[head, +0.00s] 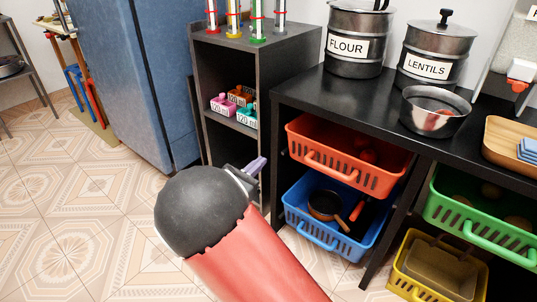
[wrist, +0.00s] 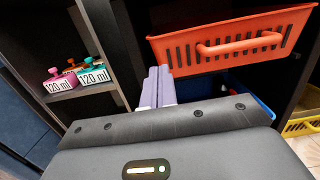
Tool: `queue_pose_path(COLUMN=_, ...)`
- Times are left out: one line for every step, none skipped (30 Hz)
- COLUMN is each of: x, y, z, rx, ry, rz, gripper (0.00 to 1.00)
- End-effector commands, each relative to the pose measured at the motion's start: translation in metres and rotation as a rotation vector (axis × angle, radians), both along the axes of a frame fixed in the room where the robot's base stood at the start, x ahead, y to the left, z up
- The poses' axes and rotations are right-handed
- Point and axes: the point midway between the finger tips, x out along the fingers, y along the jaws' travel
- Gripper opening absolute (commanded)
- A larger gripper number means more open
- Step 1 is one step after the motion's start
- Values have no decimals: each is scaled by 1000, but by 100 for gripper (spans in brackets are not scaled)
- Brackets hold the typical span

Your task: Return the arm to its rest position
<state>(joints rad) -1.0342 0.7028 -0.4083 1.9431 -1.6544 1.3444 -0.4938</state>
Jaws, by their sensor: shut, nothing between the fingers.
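My gripper (head: 256,166) is at the end of my red arm, in front of the dark shelf unit and the black counter in the head view. In the wrist view my gripper (wrist: 158,72) shows its two pale purple fingers side by side and shut, with nothing between them. The fingers point toward the gap between the shelf and the orange basket (wrist: 235,40). They appear apart from both.
The orange basket (head: 345,158) and blue basket (head: 325,240) sit under the black counter (head: 310,82). A green basket (head: 480,225) and yellow basket (head: 405,285) are right. Tiled floor (head: 60,210) is clear at left.

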Motion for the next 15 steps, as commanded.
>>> queue_pose_path(x=-3, y=3, z=0, rx=0, ry=0, rz=0, gripper=0)
queue_pose_path(x=-5, y=4, z=0, rx=0, ry=0, rz=0, gripper=0)
queue_pose_path(x=-6, y=5, z=0, rx=-1, ry=-1, rz=0, gripper=0)
queue_pose_path(x=-7, y=5, z=-1, rx=-1, ry=-1, rz=0, gripper=0)
queue_pose_path(x=-7, y=5, z=-1, rx=-1, ry=-1, rz=-1, gripper=0)
queue_pose_path(x=-8, y=4, z=0, rx=4, ry=-1, rz=-6, gripper=0)
queue_pose_path(x=-8, y=1, z=1, rx=15, ry=0, rz=-13, gripper=0)
queue_pose_path(x=-9, y=-5, z=3, rx=30, ry=2, rz=-27, gripper=0)
queue_pose_path(x=-10, y=-15, z=6, rx=65, ry=3, rz=-54, gripper=0)
queue_pose_path(x=-12, y=-25, z=9, rx=100, ry=5, rz=-82, gripper=0)
queue_pose_path(x=-15, y=-38, z=13, rx=145, ry=5, rz=-116, gripper=0)
queue_pose_path(x=-21, y=-58, z=18, rx=217, ry=4, rz=-173, gripper=0)
queue_pose_path(x=-27, y=-74, z=22, rx=280, ry=5, rz=-219, gripper=0)
queue_pose_path(x=-34, y=-90, z=26, rx=348, ry=0, rz=-268, gripper=0)
queue_pose_path(x=-45, y=-112, z=30, rx=446, ry=-6, rz=-340, gripper=0)
